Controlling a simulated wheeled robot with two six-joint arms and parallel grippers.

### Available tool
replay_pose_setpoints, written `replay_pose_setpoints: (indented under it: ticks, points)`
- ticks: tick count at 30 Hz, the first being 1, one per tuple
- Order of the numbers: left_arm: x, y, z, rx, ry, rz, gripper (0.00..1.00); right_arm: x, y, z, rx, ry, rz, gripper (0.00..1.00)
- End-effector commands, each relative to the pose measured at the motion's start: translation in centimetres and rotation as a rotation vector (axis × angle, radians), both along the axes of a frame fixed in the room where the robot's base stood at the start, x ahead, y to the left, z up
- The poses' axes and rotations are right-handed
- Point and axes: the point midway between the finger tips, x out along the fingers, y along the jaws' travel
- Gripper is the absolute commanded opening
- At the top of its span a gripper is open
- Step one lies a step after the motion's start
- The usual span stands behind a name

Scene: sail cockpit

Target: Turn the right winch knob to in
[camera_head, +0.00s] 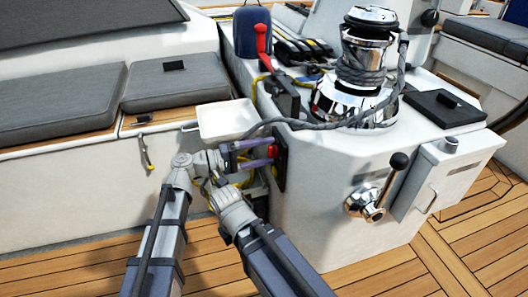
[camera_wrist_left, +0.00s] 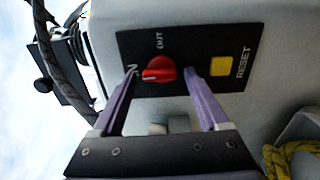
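The right winch knob (camera_wrist_left: 159,70) is red and sits on a black panel (camera_wrist_left: 200,45) in the left wrist view. OUT is printed above it and a partly hidden IN at its left. Its raised grip lies roughly crosswise, one end towards IN; the exact setting is hard to tell. My left gripper (camera_wrist_left: 160,73) is open, its purple fingers on either side of the knob with gaps showing. In the head view my left gripper (camera_head: 270,147) reaches the panel on the side of the white winch console.
A yellow square (camera_wrist_left: 221,66) marked RESET is beside the knob. A chrome winch (camera_head: 360,75) wound with grey rope stands on the console. A white tray (camera_head: 226,120) is close to my left gripper. A chrome lever with a black ball (camera_head: 399,161) is on the console front.

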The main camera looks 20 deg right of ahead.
Motion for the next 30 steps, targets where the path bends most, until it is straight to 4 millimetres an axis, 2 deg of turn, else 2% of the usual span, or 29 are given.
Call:
replay_pose_setpoints:
  ticks: [10, 21, 25, 30]
  points:
    - [0.0, 0.4, 0.0, 0.001, -0.001, 0.001, 0.82, 0.0, 0.0, 0.0, 0.000, 0.000, 0.000, 0.00]
    - [-0.2, 5.9, 0.0, 0.000, -0.001, 0.003, 0.82, 0.0, 0.0, 0.0, 0.000, 0.000, 0.000, 0.00]
    - [-0.2, 7.2, 0.0, 0.000, -0.001, 0.002, 0.82, 0.0, 0.0, 0.0, 0.000, 0.000, 0.000, 0.00]
    - [-0.3, 7.8, 0.0, 0.000, -0.001, 0.000, 0.82, 0.0, 0.0, 0.0, 0.000, 0.000, 0.000, 0.00]
